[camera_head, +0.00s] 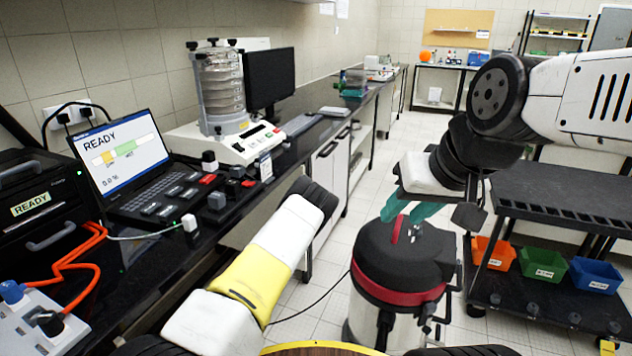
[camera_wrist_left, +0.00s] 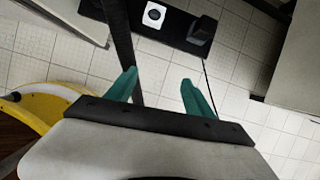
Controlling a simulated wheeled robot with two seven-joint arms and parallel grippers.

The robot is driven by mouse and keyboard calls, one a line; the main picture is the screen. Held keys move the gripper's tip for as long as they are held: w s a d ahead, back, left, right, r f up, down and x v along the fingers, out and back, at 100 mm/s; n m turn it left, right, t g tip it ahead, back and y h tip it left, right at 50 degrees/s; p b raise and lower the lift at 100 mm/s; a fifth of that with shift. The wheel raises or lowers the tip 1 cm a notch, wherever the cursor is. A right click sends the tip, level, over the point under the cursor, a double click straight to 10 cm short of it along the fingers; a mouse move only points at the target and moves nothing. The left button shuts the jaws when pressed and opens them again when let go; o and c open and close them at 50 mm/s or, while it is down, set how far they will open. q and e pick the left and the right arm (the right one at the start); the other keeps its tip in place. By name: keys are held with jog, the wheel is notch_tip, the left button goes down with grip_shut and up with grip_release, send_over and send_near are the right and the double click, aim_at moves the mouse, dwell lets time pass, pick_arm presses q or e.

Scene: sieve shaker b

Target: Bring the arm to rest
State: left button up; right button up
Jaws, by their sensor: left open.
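My right gripper (camera_head: 399,218) comes in from the right in the head view.
A black bench (camera_head: 140,245) runs along the left with a laptop (camera_head: 122,155) and a sieve shaker (camera_head: 222,105). A vacuum cleaner (camera_head: 400,262) stands on the floor at centre right. A black cart (camera_head: 565,195) with coloured bins stands right. The aisle floor behind is clear.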

pick_arm(q)
jog(key=w+d+r+n+t+h, duration=0.1)
jog(key=d+r+n, duration=0.3)
jog(key=r, duration=0.8)
jog(key=w+d+r+n+h, duration=0.15)
jog(key=r+n, duration=0.35)
jog(key=r, duration=0.8)
jog(key=w+d+r+n+t+h, duration=0.1)
jog(key=d+r+n, duration=0.3)
jog(key=r, duration=0.8)
jog(key=s+d+r+n+t+h, duration=0.2)
jog(key=s+r+n, duration=0.5)
jog(key=s+r, duration=1.4)
jog(key=shift+s+d+r+n+h, duration=0.25)
jog(key=shift+d+r+n+h, duration=0.1)
jog(key=shift+d+r, duration=0.55)
jog(key=shift+a, duration=0.15)
